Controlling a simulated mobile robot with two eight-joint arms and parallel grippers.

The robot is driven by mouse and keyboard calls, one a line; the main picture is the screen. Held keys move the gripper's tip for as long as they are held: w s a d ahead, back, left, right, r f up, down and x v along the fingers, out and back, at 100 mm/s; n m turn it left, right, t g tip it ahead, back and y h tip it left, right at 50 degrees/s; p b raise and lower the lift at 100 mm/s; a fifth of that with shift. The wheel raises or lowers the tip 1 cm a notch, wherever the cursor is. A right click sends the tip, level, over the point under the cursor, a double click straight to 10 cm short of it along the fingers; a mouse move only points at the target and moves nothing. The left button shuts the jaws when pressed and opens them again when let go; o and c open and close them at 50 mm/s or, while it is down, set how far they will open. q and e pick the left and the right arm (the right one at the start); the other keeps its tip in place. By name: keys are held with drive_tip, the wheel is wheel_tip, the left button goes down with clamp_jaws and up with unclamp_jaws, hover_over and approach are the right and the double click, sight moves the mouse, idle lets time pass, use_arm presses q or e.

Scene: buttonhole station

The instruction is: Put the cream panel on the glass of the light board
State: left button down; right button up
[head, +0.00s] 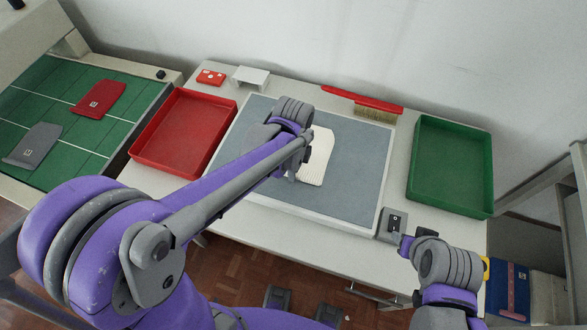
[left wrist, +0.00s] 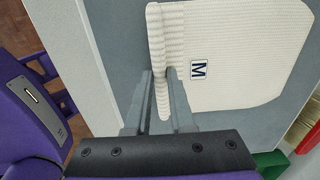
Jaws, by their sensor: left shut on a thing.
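The cream panel (head: 319,160) is a ribbed knit piece with a label marked M, over the grey glass (head: 345,205) of the white-framed light board. In the left wrist view the panel (left wrist: 240,50) looks flat over the glass, with a ridge along its near edge pinched up. I cannot tell whether all of it touches the glass. My left gripper (left wrist: 160,75) is shut on that ridge. In the head view my left wrist and arm hide part of the panel and glass. My right arm is at the lower right, its jaws not clear, near a small switch box (head: 393,223).
A red tray (head: 143,153) stands left of the board and a green tray (head: 481,205) right of it. A red-handled brush (head: 370,105) lies at the back edge. On the far left, red (head: 99,99) and grey (head: 35,144) knit pieces lie on a green surface.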

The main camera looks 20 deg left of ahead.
use_arm(q)
drive_tip(key=shift+f, duration=0.25)
drive_tip(key=c, duration=0.8)
unclamp_jaws()
drive_tip(key=shift+r, duration=0.1)
drive_tip(key=shift+r, duration=0.5)
wheel_tip(320, 180, up, 11)
drive_tip(key=p, duration=0.1)
drive_tip(key=s+a+f+n+t, duration=0.1)
drive_tip(key=s+n+t, duration=0.1)
drive_tip(key=n, duration=0.4)
drive_tip(key=s+a+f+n+t, duration=0.1)
drive_tip(key=s+a+f+n, duration=0.1)
drive_tip(key=s+n, duration=0.3)
drive_tip(key=s+a+f+n+t, duration=0.2)
drive_tip(key=s+n, duration=0.2)
drive_tip(key=n, duration=0.3)
drive_tip(key=shift+s+a+t, duration=0.1)
drive_tip(key=shift+s+t, duration=0.1)
drive_tip(key=shift+t, duration=0.1)
